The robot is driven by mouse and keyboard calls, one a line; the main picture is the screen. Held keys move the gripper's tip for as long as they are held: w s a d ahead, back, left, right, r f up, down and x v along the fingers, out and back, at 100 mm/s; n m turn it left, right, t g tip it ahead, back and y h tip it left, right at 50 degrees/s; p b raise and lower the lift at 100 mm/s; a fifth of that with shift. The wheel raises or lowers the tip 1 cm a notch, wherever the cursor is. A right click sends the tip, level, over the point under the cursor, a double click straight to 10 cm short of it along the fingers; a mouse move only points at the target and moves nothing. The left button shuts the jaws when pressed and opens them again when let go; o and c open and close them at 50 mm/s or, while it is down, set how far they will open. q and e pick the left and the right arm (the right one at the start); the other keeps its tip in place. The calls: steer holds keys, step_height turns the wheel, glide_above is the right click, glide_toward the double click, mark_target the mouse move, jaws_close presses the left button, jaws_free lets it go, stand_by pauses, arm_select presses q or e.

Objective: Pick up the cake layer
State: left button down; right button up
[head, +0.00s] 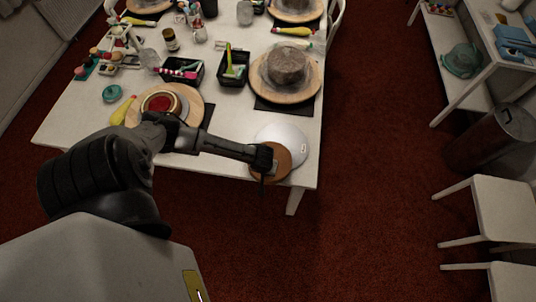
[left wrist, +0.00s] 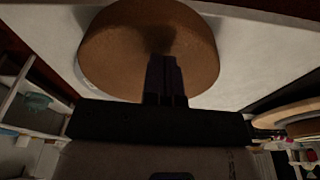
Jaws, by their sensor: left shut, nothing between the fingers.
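The cake layer (head: 283,163), a flat brown disc, lies at the near right corner of the table, overlapping the near edge of a round white plate or board (head: 288,134). My left gripper (head: 265,164) is over the layer in the head view. In the left wrist view its fingers (left wrist: 164,62) are together, with nothing between them, in front of the brown layer (left wrist: 112,48). I cannot tell whether the fingertips touch it. The white disc shows partly behind the layer there. My right gripper is in neither view.
The white table (head: 228,110) carries a wooden turntable (head: 196,108) with a red-topped round tin, and another turntable (head: 308,88) with a grey cake (head: 286,65). Black trays (head: 234,78) and bottles stand further back. White stools (head: 492,205) stand at right, over red carpet.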

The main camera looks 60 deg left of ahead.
arm_select(q)
steer(key=c, duration=1.8)
jaws_free()
steer(key=shift+s+d, duration=1)
steer(key=shift+d, duration=0.1)
steer(key=o, duration=0.3)
steer(key=shift+s+d, duration=0.15)
steer(key=o, duration=1.1)
steer(key=shift+d, duration=0.1)
